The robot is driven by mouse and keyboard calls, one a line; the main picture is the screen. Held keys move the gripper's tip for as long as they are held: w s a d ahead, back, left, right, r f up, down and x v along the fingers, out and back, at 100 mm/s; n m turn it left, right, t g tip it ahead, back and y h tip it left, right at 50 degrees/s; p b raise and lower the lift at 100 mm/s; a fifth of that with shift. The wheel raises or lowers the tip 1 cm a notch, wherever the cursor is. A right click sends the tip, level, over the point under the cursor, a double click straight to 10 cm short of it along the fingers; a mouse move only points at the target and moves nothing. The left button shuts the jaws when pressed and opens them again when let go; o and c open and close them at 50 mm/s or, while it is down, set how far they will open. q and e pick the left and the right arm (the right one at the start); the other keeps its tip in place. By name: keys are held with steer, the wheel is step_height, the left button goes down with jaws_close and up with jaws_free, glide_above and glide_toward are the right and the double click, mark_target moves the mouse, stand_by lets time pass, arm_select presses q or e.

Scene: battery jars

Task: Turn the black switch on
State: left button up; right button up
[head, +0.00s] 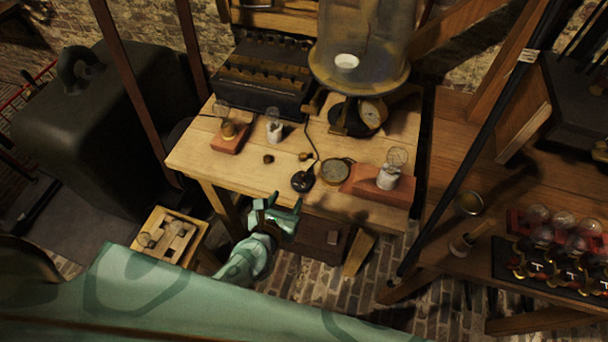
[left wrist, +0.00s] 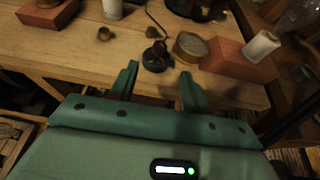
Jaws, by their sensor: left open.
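The black switch (head: 303,181) is a small round base with a short upright part and a cable running back from it. It stands near the front edge of the wooden table (head: 203,158). It also shows in the left wrist view (left wrist: 155,58), just beyond and between the fingertips. My left gripper (head: 286,203) is open and empty at the table's front edge, close to the switch and apart from it. Its two fingers also show in the left wrist view (left wrist: 160,78), pointing toward the switch. My right gripper is in neither view.
A round brass-rimmed dial (head: 336,172) lies right of the switch, beside a red brick (head: 362,184) carrying a white bulb holder (head: 387,178). Small brass pieces (head: 269,158) lie to the left. A large glass jar (head: 360,50) stands behind.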

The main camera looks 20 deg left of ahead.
mark_target(301, 174)
arm_select(q)
steer(key=b+x, duration=0.4)
steer(key=x, duration=0.9)
steer(key=shift+s+d, duration=0.1)
steer(key=shift+w+f, duration=0.1)
steer(key=shift+w, duration=0.35)
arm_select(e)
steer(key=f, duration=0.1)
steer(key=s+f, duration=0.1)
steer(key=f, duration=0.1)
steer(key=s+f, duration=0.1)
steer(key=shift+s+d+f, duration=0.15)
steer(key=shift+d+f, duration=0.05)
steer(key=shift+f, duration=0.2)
arm_select(q)
steer(key=shift+c, duration=0.3)
steer(key=c, duration=0.9)
